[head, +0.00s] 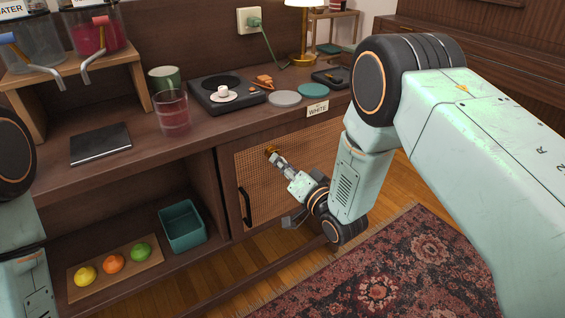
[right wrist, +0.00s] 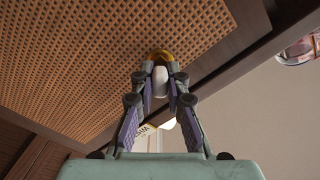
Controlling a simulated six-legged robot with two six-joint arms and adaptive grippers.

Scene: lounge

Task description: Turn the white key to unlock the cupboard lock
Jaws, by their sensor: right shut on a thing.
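The cupboard door (head: 253,174) has a woven cane panel in a dark wood frame and looks closed. Its brass lock (head: 271,151) sits high on the panel, and it also shows in the right wrist view (right wrist: 160,55). My right gripper (head: 278,160) is at the lock, its fingers shut on the white key (right wrist: 160,82). The key stands against the brass lock, between the fingertips; in the head view the fingers hide it. How far it is turned I cannot tell. My left arm shows at the left edge, but its gripper is out of view.
A black handle (head: 244,207) is on the door's left side. A label reading WHITE (head: 317,109) is on the counter edge above. A pink glass (head: 173,113) and a turntable (head: 228,93) stand on the counter. A teal bin (head: 183,228) is on the open shelf.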

